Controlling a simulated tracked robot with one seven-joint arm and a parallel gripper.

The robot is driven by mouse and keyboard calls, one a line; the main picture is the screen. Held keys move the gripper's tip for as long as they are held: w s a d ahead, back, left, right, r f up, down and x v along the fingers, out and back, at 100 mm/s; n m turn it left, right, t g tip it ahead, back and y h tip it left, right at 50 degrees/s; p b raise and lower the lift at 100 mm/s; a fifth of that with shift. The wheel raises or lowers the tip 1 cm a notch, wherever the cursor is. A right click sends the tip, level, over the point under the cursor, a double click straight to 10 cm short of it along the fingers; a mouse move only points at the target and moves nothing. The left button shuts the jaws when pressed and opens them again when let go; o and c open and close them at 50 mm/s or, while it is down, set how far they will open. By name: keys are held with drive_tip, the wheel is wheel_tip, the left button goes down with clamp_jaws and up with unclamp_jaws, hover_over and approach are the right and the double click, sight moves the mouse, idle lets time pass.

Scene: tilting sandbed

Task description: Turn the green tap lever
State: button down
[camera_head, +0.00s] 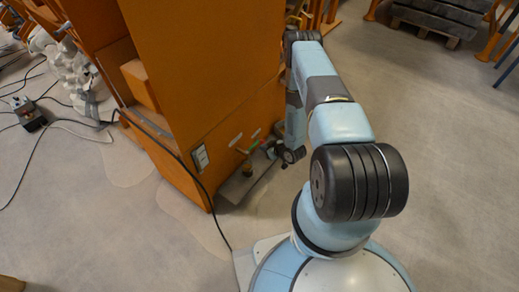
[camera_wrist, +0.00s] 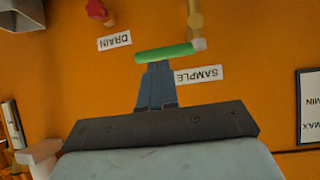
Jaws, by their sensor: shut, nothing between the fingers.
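The green tap lever (camera_wrist: 164,53) lies nearly level across the upper middle of the wrist view, its right end at a pale cap on a brass tap stem (camera_wrist: 195,20). My gripper (camera_wrist: 157,66) is shut, with its fingertips right at the lever's lower edge in the picture. Nothing shows between the fingers. I cannot tell whether they touch the lever.
The orange cabinet (camera_head: 215,70) fills the space behind the tap. Upside-down labels read DRAIN (camera_wrist: 114,41) and SAMPLE (camera_wrist: 203,75). A red knob (camera_wrist: 96,9) is at upper left. A black cable (camera_head: 190,168) runs down the cabinet to the floor. Open floor lies to the right.

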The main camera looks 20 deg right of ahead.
drive_tip(key=d+v, duration=0.1)
drive_tip(key=v, duration=0.9)
drive_tip(key=shift+w+d+r, duration=0.1)
drive_tip(key=shift+w, duration=0.05)
